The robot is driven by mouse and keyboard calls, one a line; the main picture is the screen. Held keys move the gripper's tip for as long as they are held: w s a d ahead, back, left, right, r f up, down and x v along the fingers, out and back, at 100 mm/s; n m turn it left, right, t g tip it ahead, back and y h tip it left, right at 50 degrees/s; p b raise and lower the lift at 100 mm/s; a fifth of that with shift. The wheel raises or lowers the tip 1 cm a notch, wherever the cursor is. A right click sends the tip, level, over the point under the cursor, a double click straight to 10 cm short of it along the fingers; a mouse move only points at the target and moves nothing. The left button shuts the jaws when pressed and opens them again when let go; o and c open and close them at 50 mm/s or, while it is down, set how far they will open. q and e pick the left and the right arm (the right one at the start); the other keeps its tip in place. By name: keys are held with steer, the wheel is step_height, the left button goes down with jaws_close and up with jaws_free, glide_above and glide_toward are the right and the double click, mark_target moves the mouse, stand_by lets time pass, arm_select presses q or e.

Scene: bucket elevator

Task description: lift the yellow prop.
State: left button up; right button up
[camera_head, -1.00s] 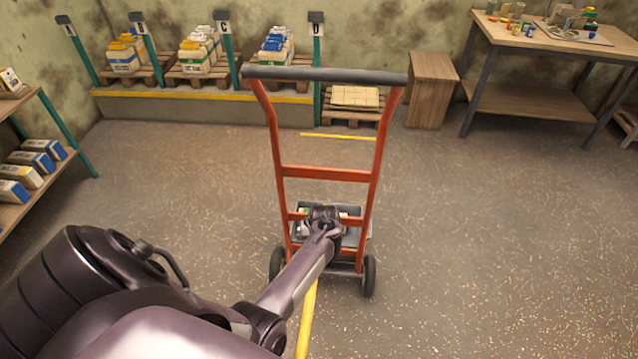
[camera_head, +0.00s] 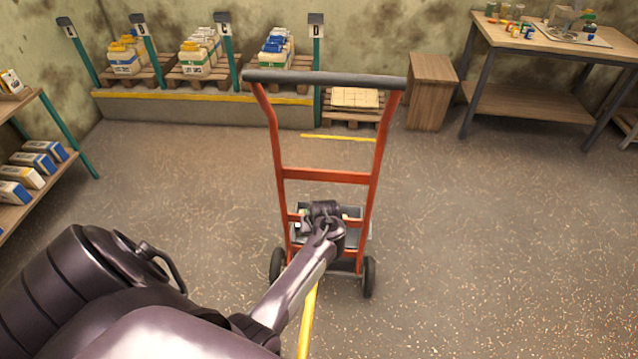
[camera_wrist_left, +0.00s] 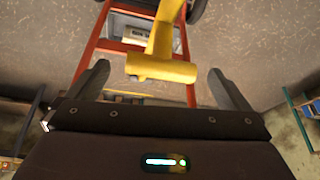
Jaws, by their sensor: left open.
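The yellow prop (camera_wrist_left: 162,68) shows in the left wrist view as a bar with a short crosspiece at its near end. My left gripper (camera_wrist_left: 160,75) is open, with one finger on each side of the crosspiece and visible gaps on both sides. In the head view my left gripper (camera_head: 325,212) is over the lower part of the red hand truck (camera_head: 325,175), and its fingers are hidden. A yellow strip (camera_head: 307,325) runs below my forearm there; I cannot tell if it is the prop or a floor marking. My right gripper is not in view.
The hand truck stands upright on two black wheels (camera_head: 369,276), its dark handle (camera_head: 325,76) on top. A shelf (camera_head: 35,190) with boxes is at left, pallets with containers line the back, and a workbench (camera_head: 545,40) is at back right. The floor at right is clear.

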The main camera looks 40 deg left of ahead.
arm_select(q)
steer(key=shift+v, duration=1.75)
